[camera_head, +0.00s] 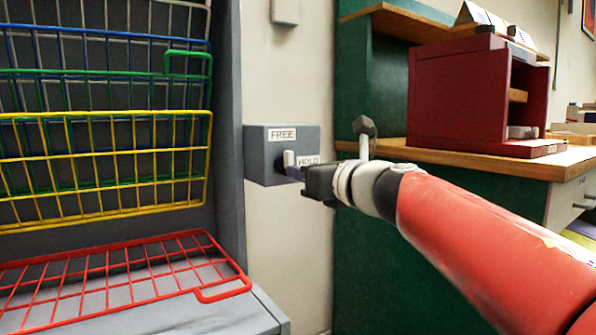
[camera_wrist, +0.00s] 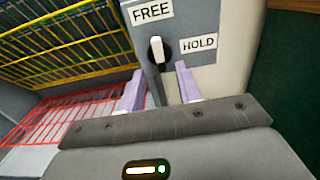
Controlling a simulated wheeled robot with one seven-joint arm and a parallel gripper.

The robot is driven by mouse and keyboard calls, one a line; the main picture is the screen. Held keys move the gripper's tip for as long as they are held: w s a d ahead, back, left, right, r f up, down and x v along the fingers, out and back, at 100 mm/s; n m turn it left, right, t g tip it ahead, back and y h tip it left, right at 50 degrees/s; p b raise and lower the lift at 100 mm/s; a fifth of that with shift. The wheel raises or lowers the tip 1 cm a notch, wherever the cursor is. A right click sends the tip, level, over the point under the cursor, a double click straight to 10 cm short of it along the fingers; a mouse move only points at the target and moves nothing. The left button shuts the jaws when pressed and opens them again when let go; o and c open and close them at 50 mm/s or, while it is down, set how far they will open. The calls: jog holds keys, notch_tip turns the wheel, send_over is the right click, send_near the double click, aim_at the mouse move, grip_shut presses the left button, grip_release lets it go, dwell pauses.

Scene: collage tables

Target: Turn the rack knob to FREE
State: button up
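The rack knob (camera_wrist: 160,50) is a small white and dark handle on a grey box (camera_wrist: 202,14). In the wrist view its white end is upright in the picture, below the FREE label (camera_wrist: 151,11) and left of the HOLD label (camera_wrist: 199,43). The knob also shows in the head view (camera_head: 289,158), partly hidden by my gripper. My gripper (camera_wrist: 159,68) is open, its two lavender fingers apart. The fingertips lie just below the knob in the picture, one to each side. I cannot tell whether they touch it.
Wire racks in yellow (camera_head: 104,160), green and blue stand at left, above a lowered red rack (camera_head: 226,291). A wooden counter (camera_head: 480,160) with a dark red cabinet (camera_head: 455,95) stands at right, close behind my arm. Bare wall (camera_head: 287,235) shows below the box.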

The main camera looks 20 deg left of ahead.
jog(key=v, duration=0.3)
jog(key=shift+s+d, duration=0.1)
jog(key=shift+s, duration=0.05)
jog(key=d+f+m+t+h, duration=0.3)
jog(key=d+m+h, duration=0.2)
jog(key=d+m, duration=0.5)
jog(key=d+f+m+t+h, duration=0.25)
jog(key=d+m+h, duration=0.45)
jog(key=m, duration=0.4)
jog(key=s+d+f+m+g+h, duration=0.3)
jog(key=s+d+f+m, duration=0.2)
jog(key=d+f+m, duration=0.4)
jog(key=s+d+f+m+g+y, duration=0.1)
jog(key=s+d+f+m+g, duration=0.2)
jog(key=s+f+m+g, duration=1)
jog(key=s+r+m+t+p, duration=0.3)
jog(key=s+r+t+p, duration=0.1)
jog(key=p, duration=0.9)
jog(key=v, duration=0.3)
jog(key=shift+a, duration=0.3)
